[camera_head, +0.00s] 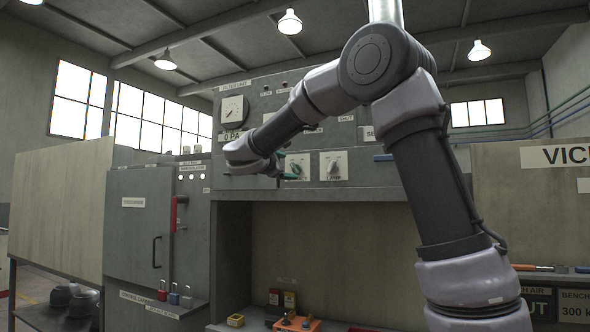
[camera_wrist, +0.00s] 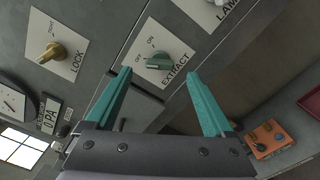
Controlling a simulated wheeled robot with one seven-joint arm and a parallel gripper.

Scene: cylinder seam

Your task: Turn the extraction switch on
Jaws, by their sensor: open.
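The extraction switch (camera_wrist: 157,62) is a dark green knob on a white plate marked EXTRACT, with small position marks above it. Its knob lies nearly level across the wrist picture; I cannot tell which mark it points to. In the head view its plate (camera_head: 299,167) is on the grey panel, partly behind my gripper. My gripper (camera_wrist: 159,76) has two teal fingers spread open and empty. The fingertips are on either side of the knob in the wrist picture, a little below it, and contact is not visible. My gripper (camera_head: 279,167) is small and partly hidden in the head view.
A brass LOCK switch (camera_wrist: 50,53) is left of the extraction plate in the wrist view. A LAMP switch (camera_head: 334,166) is right of it in the head view. A gauge (camera_head: 233,110) is at upper left. An orange box (camera_head: 297,324) sits in the recess below.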

